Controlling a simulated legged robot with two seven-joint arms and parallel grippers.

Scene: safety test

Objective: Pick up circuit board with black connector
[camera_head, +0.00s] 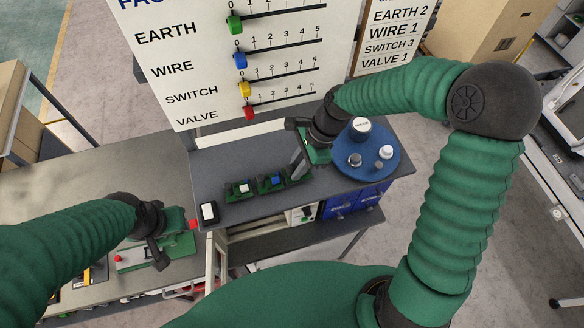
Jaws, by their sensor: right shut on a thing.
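Green circuit boards lie in a row on the grey workbench (230,160). One has a white connector (240,188) and one has a blue connector (270,182). A third board (298,174), at the right end of the row, is partly hidden by my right gripper (299,170); its connector is hard to make out. My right gripper points down and is shut on this third board, at or just above the bench. My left gripper (160,255) is over the left table, beside a green device with red buttons (130,260); its fingers are too unclear to read.
A blue round stand (375,162) with metal weights is close to the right gripper. A white and black switch (208,212) lies left of the boards. A white slider panel (210,60) rises behind. Blue bins (345,203) sit below the bench.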

